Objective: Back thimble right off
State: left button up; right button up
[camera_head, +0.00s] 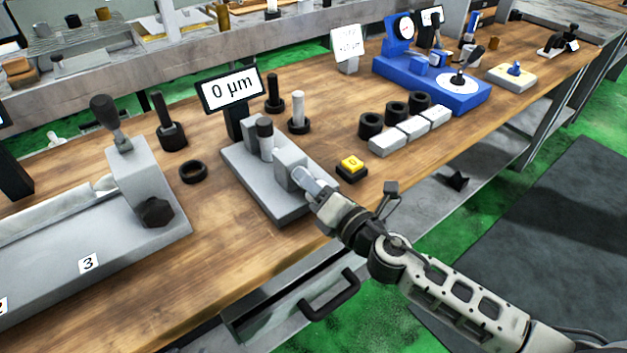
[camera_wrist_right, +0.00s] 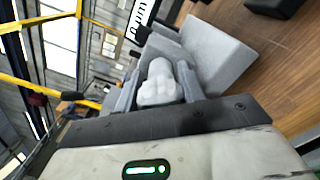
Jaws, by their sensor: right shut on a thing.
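The grey bench gauge (camera_head: 262,197) stands on the wooden bench, with a display (camera_head: 230,91) reading 0 µm behind it. A cylindrical piece (camera_head: 265,140) stands upright on the gauge. My right gripper (camera_head: 312,186) reaches in from the right at the gauge's right-hand block (camera_head: 290,168). It is shut on the thimble, which the gripper mostly hides in the head view. In the right wrist view the pale, ridged thimble (camera_wrist_right: 160,87) sits between the two fingers, in front of the grey block (camera_wrist_right: 207,52). My left gripper is not in view.
A yellow button (camera_head: 352,163) sits on a black base just right of the gauge. A black ring (camera_head: 193,171) and dark upright pieces stand to the left and behind. Grey blocks (camera_head: 412,130) with black rings lie to the right. A drawer handle (camera_head: 330,296) juts below the bench edge.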

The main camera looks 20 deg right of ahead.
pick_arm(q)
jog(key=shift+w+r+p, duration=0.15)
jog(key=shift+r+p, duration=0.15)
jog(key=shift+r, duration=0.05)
pick_arm(e)
jog(key=shift+n, duration=1.7)
jog(key=shift+a, duration=0.1)
jog(key=o, duration=1)
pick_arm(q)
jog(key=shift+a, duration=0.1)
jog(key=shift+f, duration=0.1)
pick_arm(e)
jog(key=shift+s, duration=0.1)
pick_arm(q)
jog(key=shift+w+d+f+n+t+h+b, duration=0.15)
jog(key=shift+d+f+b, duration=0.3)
jog(key=shift+b, duration=1.15)
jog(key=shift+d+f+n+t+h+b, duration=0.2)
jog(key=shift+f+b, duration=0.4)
jog(key=shift+b, duration=1)
pick_arm(e)
jog(key=shift+v, duration=7.95)
